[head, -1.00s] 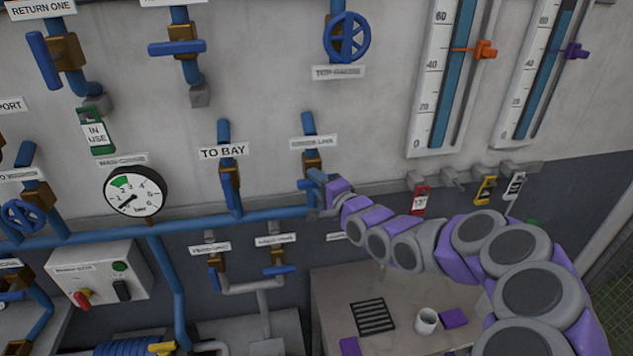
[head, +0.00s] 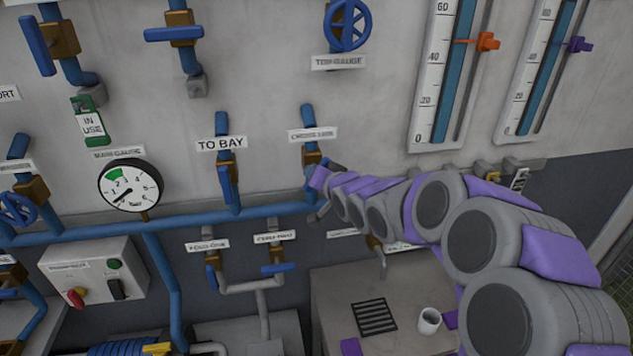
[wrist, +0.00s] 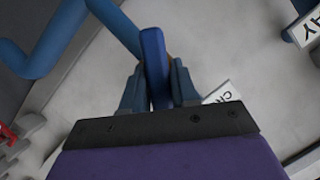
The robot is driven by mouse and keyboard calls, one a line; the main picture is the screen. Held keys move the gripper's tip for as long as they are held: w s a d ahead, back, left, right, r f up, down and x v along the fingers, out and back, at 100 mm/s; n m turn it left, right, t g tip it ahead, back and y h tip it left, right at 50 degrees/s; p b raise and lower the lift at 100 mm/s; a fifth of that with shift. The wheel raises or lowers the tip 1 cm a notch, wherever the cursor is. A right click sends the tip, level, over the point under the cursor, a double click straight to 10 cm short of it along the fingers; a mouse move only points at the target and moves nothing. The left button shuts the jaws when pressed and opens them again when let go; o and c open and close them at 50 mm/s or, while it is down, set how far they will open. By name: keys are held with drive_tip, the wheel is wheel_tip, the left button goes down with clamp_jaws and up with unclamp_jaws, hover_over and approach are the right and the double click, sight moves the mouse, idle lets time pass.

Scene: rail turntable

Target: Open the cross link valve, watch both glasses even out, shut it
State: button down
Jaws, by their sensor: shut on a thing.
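The cross link valve (head: 313,157) is a brass body on a blue pipe under a white label (head: 312,135), right of the TO BAY valve. My gripper (head: 313,184) is at its lower side. In the wrist view my gripper (wrist: 155,92) has its two fingers closed on either side of the blue valve handle (wrist: 152,48). The handle's exact angle is hard to judge. The left glass (head: 462,70) has a blue column and an orange marker (head: 487,42). The right glass (head: 548,70) has a blue column and a purple marker (head: 579,45). Both column tops are out of view.
The TO BAY valve (head: 228,178) stands close left. A blue pipe (head: 190,217) runs below. The main gauge (head: 130,186) is further left. A grey bench (head: 338,285) with a cup (head: 429,319) stands below. My arm hides some tags under the glasses.

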drive_tip(key=shift+s+f+n+h+b, duration=0.1)
drive_tip(key=shift+f+n+h+b, duration=0.3)
drive_tip(key=shift+n+h+b, duration=0.5)
drive_tip(key=shift+n+b, duration=0.7)
drive_tip(key=shift+r+h, duration=0.15)
drive_tip(key=shift+h, duration=0.15)
drive_tip(key=c, duration=1)
unclamp_jaws()
drive_tip(key=shift+r, duration=0.1)
drive_tip(key=shift+o, duration=0.2)
drive_tip(key=shift+a, duration=0.1)
drive_tip(key=shift+r, duration=0.1)
drive_tip(key=v, duration=1.7)
drive_tip(key=shift+b, duration=0.45)
